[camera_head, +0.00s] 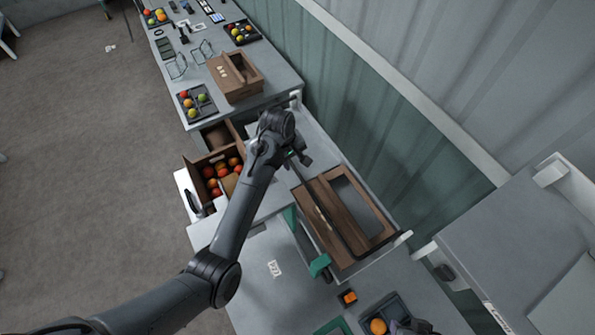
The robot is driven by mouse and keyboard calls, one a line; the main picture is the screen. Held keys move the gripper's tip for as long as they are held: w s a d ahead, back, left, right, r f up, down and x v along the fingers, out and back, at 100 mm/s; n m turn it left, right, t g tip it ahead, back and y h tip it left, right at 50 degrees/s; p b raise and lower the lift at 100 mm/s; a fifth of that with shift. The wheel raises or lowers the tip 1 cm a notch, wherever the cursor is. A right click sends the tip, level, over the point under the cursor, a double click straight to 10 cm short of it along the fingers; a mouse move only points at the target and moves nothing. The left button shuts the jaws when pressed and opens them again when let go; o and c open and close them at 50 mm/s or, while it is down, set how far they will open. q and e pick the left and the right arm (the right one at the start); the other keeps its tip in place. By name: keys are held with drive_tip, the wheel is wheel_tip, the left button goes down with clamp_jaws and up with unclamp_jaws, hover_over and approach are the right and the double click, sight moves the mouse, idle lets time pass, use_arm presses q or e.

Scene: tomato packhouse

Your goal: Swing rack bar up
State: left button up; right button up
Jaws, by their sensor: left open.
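A thin dark bar (327,215) runs lengthwise over a brown wooden rack or box (353,262) on the grey bench right of centre. I take it for the rack bar; it looks low, close to the wood. My left gripper (300,158) is open at the far end of the bar, above the bench. The wrist hides part of this end, and I cannot tell whether the fingers touch the bar. A dark grey shape at the bottom edge (412,327) looks like part of my right gripper, mostly cut off.
An open drawer (190,168) with tomatoes stands left of my left forearm. A wooden box (236,92) and a tomato tray (210,112) stand on the far bench. A green-handled object (319,265) lies beside the rack. A corrugated wall (420,150) closes the right side.

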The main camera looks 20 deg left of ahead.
sight(298, 173)
use_arm(q)
drive_tip(key=f, duration=0.2)
drive_tip(key=w+f, duration=0.1)
drive_tip(key=f, duration=0.2)
drive_tip(key=d+f, duration=0.1)
drive_tip(key=f, duration=0.2)
drive_tip(key=shift+w+f, duration=0.15)
drive_tip(key=shift+c, duration=0.3)
clamp_jaws()
